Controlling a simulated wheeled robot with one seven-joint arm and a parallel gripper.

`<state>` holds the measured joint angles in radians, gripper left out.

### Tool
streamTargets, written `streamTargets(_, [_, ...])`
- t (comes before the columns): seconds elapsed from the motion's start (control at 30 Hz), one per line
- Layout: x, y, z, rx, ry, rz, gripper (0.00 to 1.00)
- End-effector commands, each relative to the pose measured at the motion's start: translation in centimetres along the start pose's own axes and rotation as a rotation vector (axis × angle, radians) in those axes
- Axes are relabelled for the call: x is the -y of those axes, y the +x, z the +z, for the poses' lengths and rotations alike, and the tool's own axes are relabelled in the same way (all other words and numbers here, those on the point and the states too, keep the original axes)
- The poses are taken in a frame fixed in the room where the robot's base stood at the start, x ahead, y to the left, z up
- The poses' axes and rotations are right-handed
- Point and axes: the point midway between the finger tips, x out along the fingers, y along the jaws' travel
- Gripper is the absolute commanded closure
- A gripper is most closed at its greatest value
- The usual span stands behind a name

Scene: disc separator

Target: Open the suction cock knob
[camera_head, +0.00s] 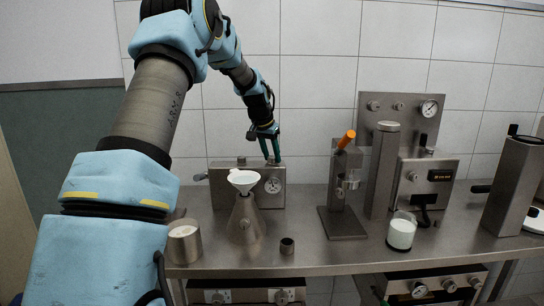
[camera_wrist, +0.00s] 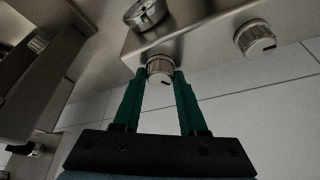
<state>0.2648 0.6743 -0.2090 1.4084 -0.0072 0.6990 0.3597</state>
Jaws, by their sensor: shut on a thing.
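The steel suction unit (camera_head: 225,190) stands at the back of the bench, with a round gauge (camera_head: 273,185) on its front. My gripper (camera_head: 273,161) reaches down to the top right of this unit. In the wrist view, the green fingers of my gripper (camera_wrist: 160,73) stand on either side of a ribbed metal knob (camera_wrist: 159,66) and are shut on it. A second, similar knob (camera_wrist: 255,38) sits apart to the right in the wrist view and is free. The task's name for each knob cannot be read from the pictures.
A flask with a white funnel (camera_head: 243,178) stands in front of the unit. A metal beaker (camera_head: 185,243) is at the left and a small cup (camera_head: 287,246) near the front edge. A stand with an orange handle (camera_head: 346,140) and a glass of white liquid (camera_head: 401,232) are to the right.

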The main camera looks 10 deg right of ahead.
Motion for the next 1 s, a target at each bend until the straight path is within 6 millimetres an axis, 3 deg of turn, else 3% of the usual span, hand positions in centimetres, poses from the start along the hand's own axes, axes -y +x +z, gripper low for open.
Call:
streamTargets(0.5, [0.32,-0.07,-0.14,-0.001,0.387,0.161,1.0])
streamTargets(1.0, [0.32,-0.04,-0.15,0.0,0.519,0.213,1.0])
